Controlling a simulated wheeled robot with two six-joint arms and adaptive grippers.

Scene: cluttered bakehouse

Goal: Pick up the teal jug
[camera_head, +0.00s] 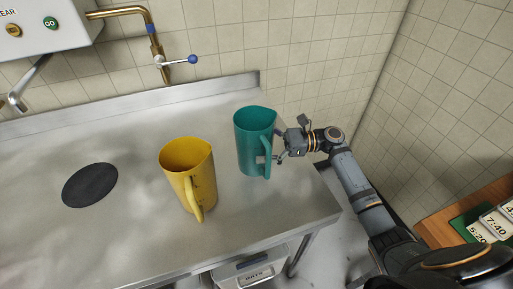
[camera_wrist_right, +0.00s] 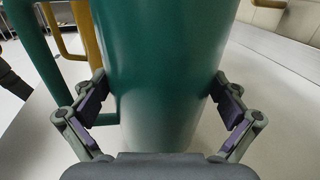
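The teal jug (camera_head: 252,143) stands upright on the steel worktop (camera_head: 120,235), near its right end, with its handle facing the front right. My right gripper (camera_head: 279,145) is at the jug's right side, at about mid-height. In the right wrist view the jug (camera_wrist_right: 160,70) fills the middle, between the two spread fingers of my right gripper (camera_wrist_right: 162,100). The fingertips lie close to both sides of its body; firm contact cannot be made out. The handle passes by the left finger. My left gripper is not in view.
A yellow jug (camera_head: 187,177) stands just left of the teal one. A dark round disc (camera_head: 90,185) lies farther left. A wooden board with number cards (camera_head: 487,229) is at right.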

